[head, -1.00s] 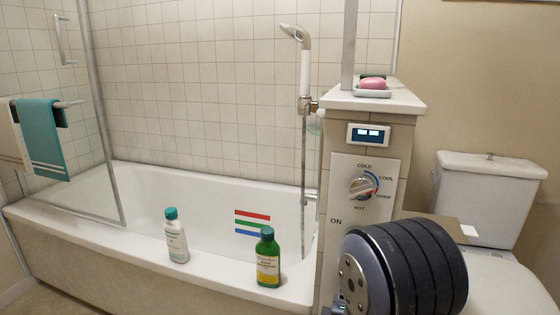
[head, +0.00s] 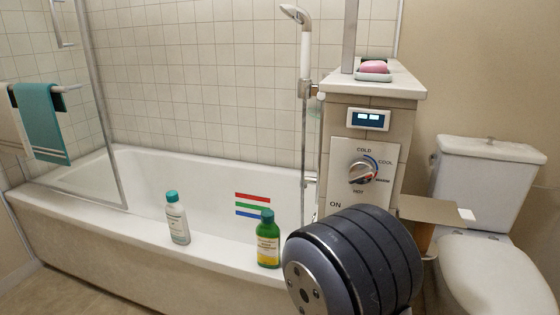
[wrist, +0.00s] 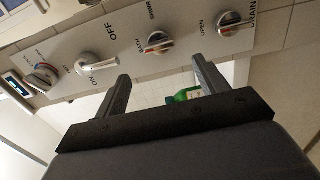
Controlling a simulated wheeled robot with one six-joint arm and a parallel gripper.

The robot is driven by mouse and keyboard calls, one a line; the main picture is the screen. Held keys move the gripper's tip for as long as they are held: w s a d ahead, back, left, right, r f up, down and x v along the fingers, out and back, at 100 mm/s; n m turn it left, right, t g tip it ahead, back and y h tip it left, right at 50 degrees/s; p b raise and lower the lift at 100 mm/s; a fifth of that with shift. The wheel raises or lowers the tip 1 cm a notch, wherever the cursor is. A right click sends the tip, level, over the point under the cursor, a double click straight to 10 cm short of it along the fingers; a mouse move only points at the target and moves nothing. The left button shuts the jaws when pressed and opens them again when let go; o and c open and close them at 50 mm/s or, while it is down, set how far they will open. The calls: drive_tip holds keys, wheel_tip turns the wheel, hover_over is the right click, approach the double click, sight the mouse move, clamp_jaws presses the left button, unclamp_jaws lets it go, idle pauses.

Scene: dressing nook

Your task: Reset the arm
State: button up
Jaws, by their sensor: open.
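My gripper (wrist: 158,88) shows in the wrist view with its two fingers spread apart and nothing between them. It is in front of a control panel (wrist: 140,45) with several knobs and levers, apart from it. In the head view a dark, rounded part of my arm fills the lower right and hides the lower part of the panel (head: 373,150); the gripper itself is not visible there. The temperature dial (head: 362,172) shows on that panel, below a small lit display (head: 368,119).
A white bottle (head: 177,220) and a green bottle (head: 268,243) stand on the bathtub rim (head: 100,228). A pink soap (head: 374,67) lies on the ledge above the panel. A toilet (head: 490,200) stands at the right. A teal towel (head: 40,120) hangs at the left.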

drive_tip(key=b+x, duration=0.1)
drive_tip(key=x, duration=0.9)
drive_tip(key=shift+w+d+f, duration=0.1)
drive_tip(key=shift+w+d, duration=0.05)
drive_tip(key=shift+w, duration=0.15)
drive_tip(key=m+b, duration=0.2)
drive_tip(key=m, duration=0.3)
drive_tip(key=shift+s, duration=0.1)
drive_tip(key=m+b, duration=0.1)
drive_tip(key=m, duration=0.3)
drive_tip(key=shift+b, duration=0.3)
drive_tip(key=m+b, duration=0.1)
drive_tip(key=m, duration=0.3)
drive_tip(key=shift+m+b, duration=0.35)
drive_tip(key=shift+m, duration=0.05)
drive_tip(key=m+b, duration=0.1)
drive_tip(key=m, duration=0.3)
drive_tip(key=shift+r, duration=0.2)
drive_tip(key=shift+d, duration=0.1)
